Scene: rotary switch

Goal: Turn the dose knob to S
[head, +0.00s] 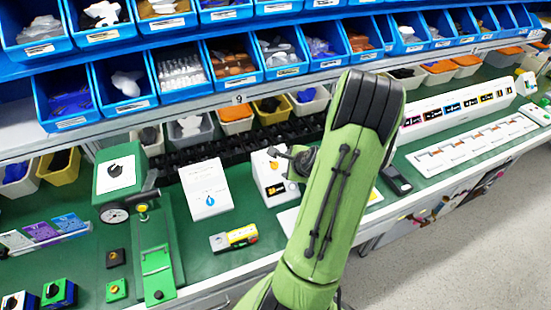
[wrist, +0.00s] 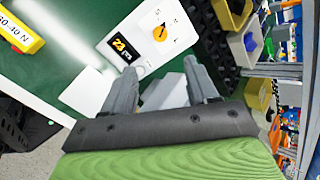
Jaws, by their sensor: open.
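The dose knob, a small round orange dial (wrist: 160,33) with a dark pointer line, sits on the face of a white box (wrist: 140,50) in the wrist view. Small marks surround it, too tiny to read. A black display with yellow figures is beside it. In the head view the same white box (head: 263,184) stands on the green bench, partly hidden by my arm. My gripper (wrist: 158,64) is open, its two grey fingers apart, with the knob beyond the fingertips and not touched. In the head view my gripper (head: 290,158) is close to the box's upper part.
A green press with a gauge (head: 115,213) is further left. A yellow unit (head: 234,237) lies in front. Blue bins (head: 180,70) line the back. A black handheld device (head: 397,179) lies right.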

